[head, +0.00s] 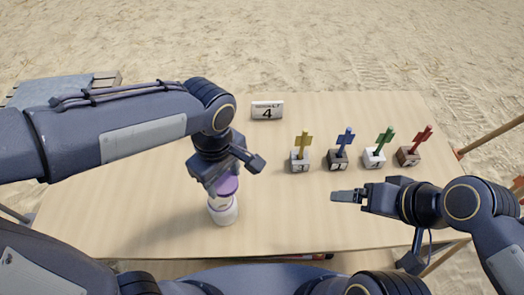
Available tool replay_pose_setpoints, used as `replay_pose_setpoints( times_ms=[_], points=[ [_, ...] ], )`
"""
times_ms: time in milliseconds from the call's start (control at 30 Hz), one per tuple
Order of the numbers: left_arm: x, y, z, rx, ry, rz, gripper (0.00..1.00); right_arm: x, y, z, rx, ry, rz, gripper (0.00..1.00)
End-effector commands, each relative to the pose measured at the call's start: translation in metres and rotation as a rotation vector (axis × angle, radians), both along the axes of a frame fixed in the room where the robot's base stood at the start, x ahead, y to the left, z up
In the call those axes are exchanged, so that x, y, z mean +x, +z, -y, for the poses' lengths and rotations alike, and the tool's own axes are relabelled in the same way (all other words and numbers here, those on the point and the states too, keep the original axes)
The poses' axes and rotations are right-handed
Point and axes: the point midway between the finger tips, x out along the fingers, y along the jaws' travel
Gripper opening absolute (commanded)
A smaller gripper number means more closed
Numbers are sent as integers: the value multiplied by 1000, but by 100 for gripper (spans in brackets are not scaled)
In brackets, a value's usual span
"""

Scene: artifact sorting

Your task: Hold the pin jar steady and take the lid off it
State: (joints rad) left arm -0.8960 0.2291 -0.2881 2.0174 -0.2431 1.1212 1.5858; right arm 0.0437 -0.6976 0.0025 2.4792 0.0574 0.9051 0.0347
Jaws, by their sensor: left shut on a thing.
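The pin jar (223,213) stands upright on the table at the left of centre, pale and partly see-through. Its purple lid (229,185) shows at the top, just under my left gripper (226,178). My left gripper comes down from above and is shut on the lid; its fingers partly hide it. I cannot tell whether the lid still touches the jar. My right gripper (337,196) is well to the right of the jar, above the table and pointing left, with nothing seen in it. Its fingers are seen edge-on, so their opening is unclear.
A row of small blocks holds upright yellow (303,140), blue (346,138), green (385,137) and red (422,138) tags at the back right. A white sign with a 4 (267,111) stands at the back. The wooden table (290,215) is clear between the jar and my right gripper.

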Motion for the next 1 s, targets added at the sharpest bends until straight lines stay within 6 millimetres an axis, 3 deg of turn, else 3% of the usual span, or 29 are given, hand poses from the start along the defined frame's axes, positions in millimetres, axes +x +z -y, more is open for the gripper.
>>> replay_pose_setpoints(
  times_ms=[167, 267, 533, 600, 800, 1000],
  points=[
    [2, -3, 0, 2, -9, 1, 26, -4, 0, 3, -34, 20, 41, 88],
    [17, -11, 4, 4, -7, -2, 26, -5, 1, 3, -36, 21, 42, 88],
    [80, -41, 27, 4, -6, -2, 26, -4, 8, 3, -35, 20, 41, 88],
    [92, -55, 31, 5, -8, -3, 26, -4, 7, 3, -35, 20, 41, 88],
    [116, -86, 40, 1, -9, 0, 26, -4, 9, 3, -34, 20, 41, 88],
    [125, -97, 44, 1, -9, 1, 26, -4, 10, 3, -34, 20, 41, 88]
  ],
)
